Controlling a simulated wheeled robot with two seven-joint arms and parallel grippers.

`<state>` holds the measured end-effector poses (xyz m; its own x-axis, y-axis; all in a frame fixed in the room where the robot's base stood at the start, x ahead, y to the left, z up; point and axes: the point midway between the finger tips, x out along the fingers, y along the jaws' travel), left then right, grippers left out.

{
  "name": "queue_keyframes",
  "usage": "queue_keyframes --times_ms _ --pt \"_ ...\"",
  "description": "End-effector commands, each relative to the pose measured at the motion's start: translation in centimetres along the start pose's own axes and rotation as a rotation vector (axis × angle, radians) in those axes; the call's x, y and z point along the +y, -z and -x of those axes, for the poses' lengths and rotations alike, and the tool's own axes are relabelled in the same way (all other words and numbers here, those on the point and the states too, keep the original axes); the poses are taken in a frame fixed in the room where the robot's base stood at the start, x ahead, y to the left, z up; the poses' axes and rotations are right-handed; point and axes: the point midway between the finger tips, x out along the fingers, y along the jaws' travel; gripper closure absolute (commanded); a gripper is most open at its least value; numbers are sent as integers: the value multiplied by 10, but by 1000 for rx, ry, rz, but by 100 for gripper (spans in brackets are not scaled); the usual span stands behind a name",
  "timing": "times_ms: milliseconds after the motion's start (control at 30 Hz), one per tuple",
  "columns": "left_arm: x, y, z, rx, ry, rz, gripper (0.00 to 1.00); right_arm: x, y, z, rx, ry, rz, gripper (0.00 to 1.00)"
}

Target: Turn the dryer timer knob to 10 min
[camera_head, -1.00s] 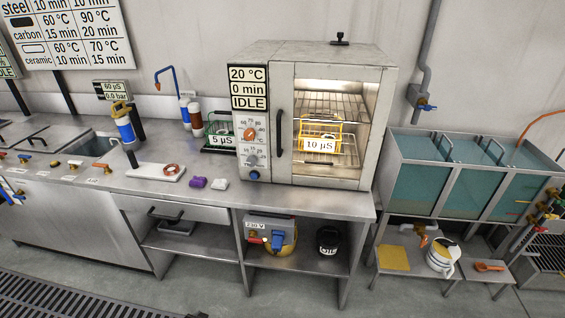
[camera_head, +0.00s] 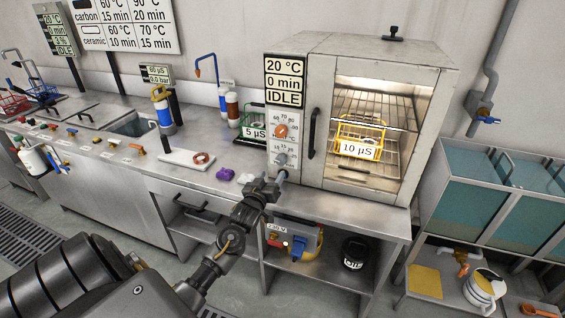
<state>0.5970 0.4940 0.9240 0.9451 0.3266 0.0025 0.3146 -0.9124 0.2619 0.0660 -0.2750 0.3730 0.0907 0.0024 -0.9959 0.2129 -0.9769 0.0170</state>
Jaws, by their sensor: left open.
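The dryer (camera_head: 385,65) is a grey metal oven on the bench, with a lit chamber behind its window. Its display (camera_head: 285,82) reads 20 °C, 0 min, IDLE. The orange temperature knob (camera_head: 281,131) is on the panel left of the door. The grey timer knob (camera_head: 281,159) is below it, with its scale partly readable above. My left gripper (camera_head: 281,178) is open, its tips just below the timer knob at the panel's lower part. It hides the blue button there. Whether it touches the panel I cannot tell. My right gripper is not in view.
The dryer's black door handle (camera_head: 312,133) stands out right of the panel. A yellow basket (camera_head: 360,137) labelled 10 µS is inside. A green basket (camera_head: 252,122) labelled 5 µS stands close left.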

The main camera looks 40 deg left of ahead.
Motion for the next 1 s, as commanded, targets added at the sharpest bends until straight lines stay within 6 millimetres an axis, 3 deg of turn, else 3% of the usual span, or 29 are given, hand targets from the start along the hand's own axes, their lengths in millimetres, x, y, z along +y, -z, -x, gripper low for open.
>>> queue_keyframes --times_ms 300,500,933,1000 --pt "-2 3 -60 2 3 -1 41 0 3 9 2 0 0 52" --pt "-2 1 -84 0 3 -2 41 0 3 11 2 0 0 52" --pt "-2 0 -94 0 2 -2 41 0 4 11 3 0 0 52" --pt "-2 0 -94 0 2 -2 48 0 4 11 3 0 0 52"
